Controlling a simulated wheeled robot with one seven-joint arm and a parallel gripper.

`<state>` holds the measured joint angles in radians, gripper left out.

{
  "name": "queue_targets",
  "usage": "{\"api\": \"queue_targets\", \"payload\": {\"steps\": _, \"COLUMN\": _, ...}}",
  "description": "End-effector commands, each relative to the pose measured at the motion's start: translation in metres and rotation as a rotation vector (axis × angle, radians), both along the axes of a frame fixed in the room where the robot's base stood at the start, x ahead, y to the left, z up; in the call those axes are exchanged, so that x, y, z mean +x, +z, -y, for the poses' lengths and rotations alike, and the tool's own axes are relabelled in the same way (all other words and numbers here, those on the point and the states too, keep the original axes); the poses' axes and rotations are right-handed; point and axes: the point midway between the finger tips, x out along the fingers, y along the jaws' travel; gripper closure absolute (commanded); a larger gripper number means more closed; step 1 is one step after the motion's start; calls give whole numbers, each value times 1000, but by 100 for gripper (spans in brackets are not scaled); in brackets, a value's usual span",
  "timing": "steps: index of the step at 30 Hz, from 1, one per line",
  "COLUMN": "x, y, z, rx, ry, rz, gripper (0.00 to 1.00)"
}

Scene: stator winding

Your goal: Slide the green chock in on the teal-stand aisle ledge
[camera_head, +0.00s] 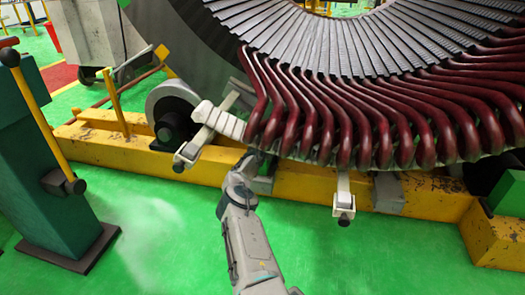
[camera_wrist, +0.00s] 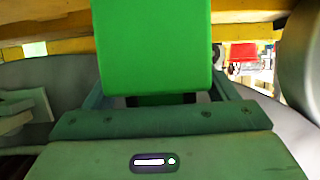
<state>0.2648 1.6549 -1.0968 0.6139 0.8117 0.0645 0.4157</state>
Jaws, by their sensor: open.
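In the wrist view a bright green chock (camera_wrist: 150,45) fills the upper middle, directly in front of my gripper (camera_wrist: 157,88) and between its two fingers. The gripper is open; whether a finger touches the chock cannot be told. In the head view my gripper (camera_head: 256,163) is at the yellow base beam, under the front of the red coils; its fingertips are largely hidden. The chock cannot be made out clearly there. The teal stand (camera_head: 50,165) is at the left, apart from the gripper. Which surface is the ledge is unclear.
The yellow beam (camera_head: 420,200) runs across below the stator (camera_head: 350,45). Red coil ends (camera_head: 350,120) hang close above my gripper. A roller (camera_head: 172,105) and white clamps (camera_head: 343,200) flank it. Another green block (camera_head: 507,195) is at the right edge. The green floor in front is clear.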

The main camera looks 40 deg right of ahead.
Motion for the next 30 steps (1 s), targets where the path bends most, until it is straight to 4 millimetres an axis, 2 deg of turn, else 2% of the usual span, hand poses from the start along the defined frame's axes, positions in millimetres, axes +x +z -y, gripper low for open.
{"api": "queue_targets", "payload": {"steps": 11, "x": -11, "y": 18, "z": -13, "rx": 0, "ry": -1, "rz": 6, "gripper": 20}}
{"api": "queue_targets", "payload": {"steps": 30, "x": -56, "y": 43, "z": -69, "rx": -2, "ry": 1, "rz": 2, "gripper": 20}}
